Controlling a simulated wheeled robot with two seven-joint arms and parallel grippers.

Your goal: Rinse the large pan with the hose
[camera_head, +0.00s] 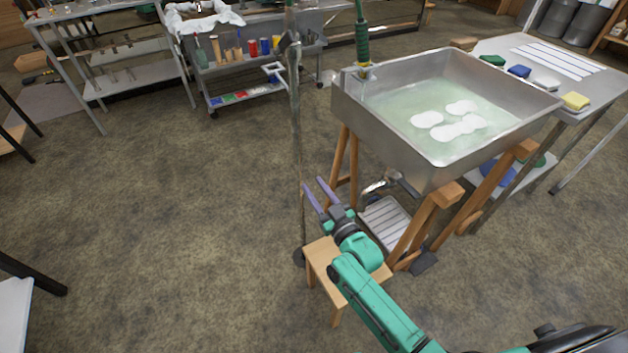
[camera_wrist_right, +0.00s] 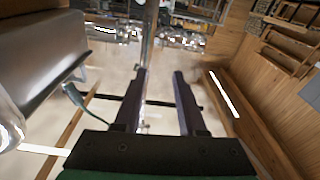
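The large pan (camera_head: 382,118) is a steel basin on wooden trestles at the right of the head view. It holds pale greenish water with white foam patches. A green coiled piece (camera_head: 362,42), possibly the hose, hangs at its back left rim. My right gripper (camera_head: 313,183) is open and empty, below and left of the pan, beside a thin upright pole (camera_head: 296,120). In the wrist view, the pole (camera_wrist_right: 149,40) shows beyond the open fingers (camera_wrist_right: 161,74); the pan's metal side (camera_wrist_right: 45,45) is at left. I cannot tell whether pole and fingers touch. My left gripper is not in view.
A small wooden stool (camera_head: 322,254) stands under my right forearm. A grey slatted tray (camera_head: 388,220) is below the pan. A side table (camera_head: 535,62) with sponges stands at right, and a tool cart (camera_head: 250,72) stands behind.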

